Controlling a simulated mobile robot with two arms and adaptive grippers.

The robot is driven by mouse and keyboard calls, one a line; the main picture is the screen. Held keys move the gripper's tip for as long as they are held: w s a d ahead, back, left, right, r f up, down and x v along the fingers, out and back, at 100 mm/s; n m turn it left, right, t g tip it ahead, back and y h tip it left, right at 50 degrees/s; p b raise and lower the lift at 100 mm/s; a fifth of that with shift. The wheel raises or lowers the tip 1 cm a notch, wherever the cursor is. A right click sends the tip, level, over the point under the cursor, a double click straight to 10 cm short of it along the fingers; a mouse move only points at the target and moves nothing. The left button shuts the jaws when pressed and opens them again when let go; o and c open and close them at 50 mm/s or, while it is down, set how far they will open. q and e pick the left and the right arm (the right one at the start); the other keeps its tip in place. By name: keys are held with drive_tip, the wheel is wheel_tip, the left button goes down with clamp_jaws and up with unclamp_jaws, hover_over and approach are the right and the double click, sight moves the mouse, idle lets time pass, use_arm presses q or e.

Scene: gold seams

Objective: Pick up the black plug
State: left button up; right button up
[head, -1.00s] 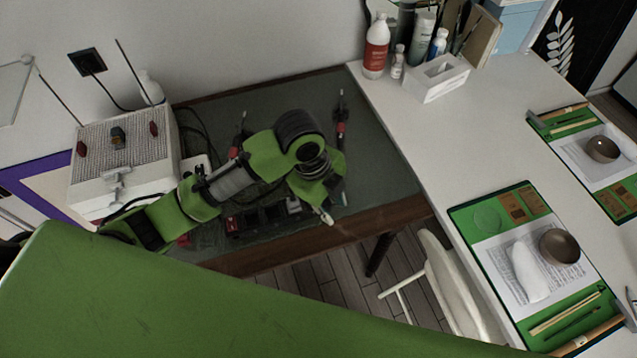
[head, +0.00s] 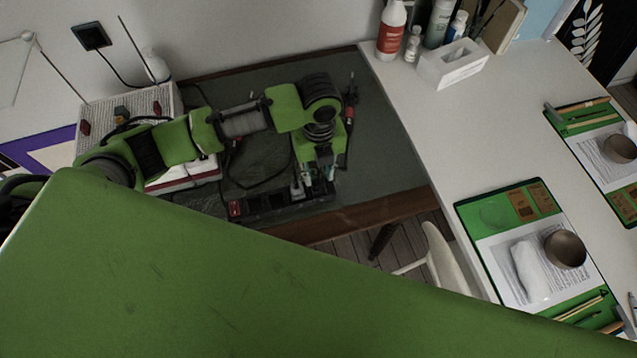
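A dark power strip (head: 265,205) lies along the front edge of the dark desk mat, with a red switch at its left end. A small pale plug-like piece (head: 297,190) shows at its right part. I cannot make out a separate black plug there; my arm and the dark strip obscure it. My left gripper (head: 318,180) points down over the right end of the strip, and its fingers are too small to tell open from shut. A black wall outlet (head: 92,37) with a dark cord is at the upper left. My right gripper is not in view.
Loose black cables (head: 240,175) lie left of the gripper. A red-handled tool (head: 349,115) lies to its right. A grey-white box (head: 150,102) stands at the left. The white table (head: 440,140) at right holds a tissue box (head: 452,66) and green trays (head: 470,222). A white chair (head: 440,262) stands below.

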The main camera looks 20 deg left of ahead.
sight(318, 181)
use_arm(q)
drive_tip(key=shift+f+p, duration=0.3)
drive_tip(key=shift+f, duration=0.35)
drive_tip(key=f, duration=0.2)
drive_tip(key=f+p, duration=0.1)
drive_tip(key=f, duration=0.1)
drive_tip(key=shift+w+a+f, duration=0.1)
drive_tip(key=shift+w, duration=0.2)
drive_tip(key=c, duration=0.7)
